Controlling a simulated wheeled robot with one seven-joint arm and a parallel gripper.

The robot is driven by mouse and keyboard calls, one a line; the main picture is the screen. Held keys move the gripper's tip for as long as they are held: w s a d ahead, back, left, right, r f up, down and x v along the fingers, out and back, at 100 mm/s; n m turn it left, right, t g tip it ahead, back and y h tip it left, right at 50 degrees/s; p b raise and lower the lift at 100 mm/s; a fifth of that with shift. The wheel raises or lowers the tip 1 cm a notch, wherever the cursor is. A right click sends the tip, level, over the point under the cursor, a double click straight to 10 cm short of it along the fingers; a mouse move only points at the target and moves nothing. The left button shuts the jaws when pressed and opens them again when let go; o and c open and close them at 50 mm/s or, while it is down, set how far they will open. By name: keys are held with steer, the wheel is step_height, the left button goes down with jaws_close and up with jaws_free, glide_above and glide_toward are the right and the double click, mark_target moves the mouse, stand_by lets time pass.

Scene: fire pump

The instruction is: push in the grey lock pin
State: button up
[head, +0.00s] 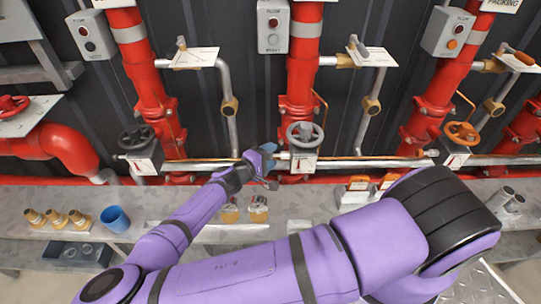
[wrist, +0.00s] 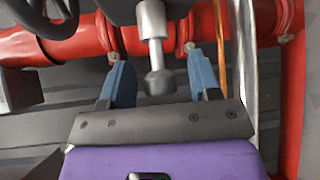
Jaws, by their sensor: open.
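The grey lock pin (head: 284,155) sticks out from the left side of the labelled block (head: 303,162) under the grey handwheel (head: 305,136). In the wrist view, the grey pin (wrist: 154,45) is a shaft with a rounded knob at its near end. My gripper (head: 268,162) is just left of the block. In the wrist view, my gripper (wrist: 161,78) is open, with one blue finger on each side of the pin's knob. Gaps show between the knob and both fingers. How far the pin stands out from its block is unclear.
A black handwheel (head: 137,137) is at the left and an orange handwheel (head: 462,133) at the right. Red pipes stand behind, with a thin pipe along the wall. The grey ledge below bears a blue cup (head: 115,219), brass fittings (head: 56,217) and jars (head: 258,208).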

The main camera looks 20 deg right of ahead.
steer(key=v, duration=1)
steer(key=shift+a, duration=0.2)
steer(key=shift+s, duration=0.1)
steer(key=s+d+r+m+g+y, duration=0.25)
steer(key=r+y, duration=0.25)
steer(key=r, duration=0.4)
steer(key=s+d+r+m+g+y, duration=0.1)
steer(key=s+d+r+g+y, duration=0.3)
steer(key=r, duration=0.6)
steer(key=s+d+r+m+g+y, duration=0.1)
steer(key=r+m+y, duration=0.1)
steer(key=r+y, duration=0.55)
steer(key=s+d+r+t, duration=0.3)
steer(key=s+r, duration=0.4)
steer(key=r, duration=0.2)
steer(key=s+d+r+t+h, duration=0.1)
steer(key=s+d+r+t, duration=0.2)
steer(key=s+r, duration=0.4)
steer(key=shift+s+d+r, duration=0.3)
steer(key=shift+d+r, duration=0.25)
steer(key=shift+r, duration=0.35)
